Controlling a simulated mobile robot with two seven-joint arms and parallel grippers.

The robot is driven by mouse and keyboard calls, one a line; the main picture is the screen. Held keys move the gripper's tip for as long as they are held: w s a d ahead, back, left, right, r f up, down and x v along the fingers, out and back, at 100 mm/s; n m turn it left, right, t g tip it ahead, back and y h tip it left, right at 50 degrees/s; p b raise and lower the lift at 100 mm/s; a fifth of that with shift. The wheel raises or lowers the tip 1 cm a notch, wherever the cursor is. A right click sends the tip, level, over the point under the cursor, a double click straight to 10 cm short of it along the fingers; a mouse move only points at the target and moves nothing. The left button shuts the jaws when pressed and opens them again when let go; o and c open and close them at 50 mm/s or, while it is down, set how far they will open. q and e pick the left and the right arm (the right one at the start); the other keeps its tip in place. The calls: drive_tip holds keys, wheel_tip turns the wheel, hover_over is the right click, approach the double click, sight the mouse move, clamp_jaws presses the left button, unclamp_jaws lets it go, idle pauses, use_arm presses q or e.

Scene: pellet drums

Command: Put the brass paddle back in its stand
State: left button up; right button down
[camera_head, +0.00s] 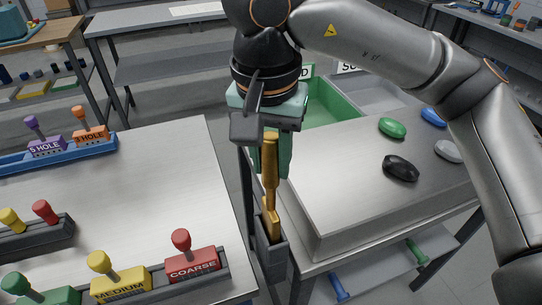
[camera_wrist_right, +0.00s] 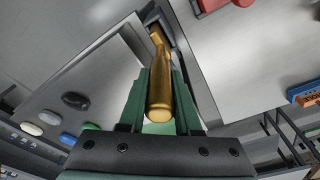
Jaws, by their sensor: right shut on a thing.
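The brass paddle (camera_head: 270,185) is upright below my right gripper (camera_head: 272,160), which is shut on its upper part with green fingers. The dark grey stand (camera_head: 270,262) is a narrow upright holder at the edge of the steel table. The paddle's lower end is at the stand's mouth and appears to be inside it; how deep I cannot tell. In the right wrist view the paddle's handle (camera_wrist_right: 159,95) lies between the fingers, and its far end meets the dark stand. My left gripper is not in view.
Left of the stand is a bench (camera_head: 150,195) with racks of coloured, labelled handles. Right is the steel table (camera_head: 330,185) with green, blue, black and grey mouse-shaped pieces. A green bin (camera_head: 335,105) and a grey bin stand behind. My right arm spans the upper right.

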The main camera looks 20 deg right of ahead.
sight(271, 184)
drive_tip(key=shift+f+b, duration=1.4)
drive_tip(key=shift+f, duration=0.2)
drive_tip(key=shift+f+b, duration=0.55)
drive_tip(key=shift+f, duration=0.3)
drive_tip(key=c, duration=0.5)
unclamp_jaws()
drive_tip(key=shift+r, duration=0.1)
drive_tip(key=r, duration=0.4)
drive_tip(key=r+p, duration=0.1)
drive_tip(key=r, duration=0.3)
drive_tip(key=s+r+p, duration=0.1)
drive_tip(key=r, duration=0.3)
drive_tip(key=shift+s+a+r, duration=0.1)
drive_tip(key=shift+a+r, duration=0.1)
drive_tip(key=shift+a, duration=0.2)
drive_tip(key=shift+s, duration=0.1)
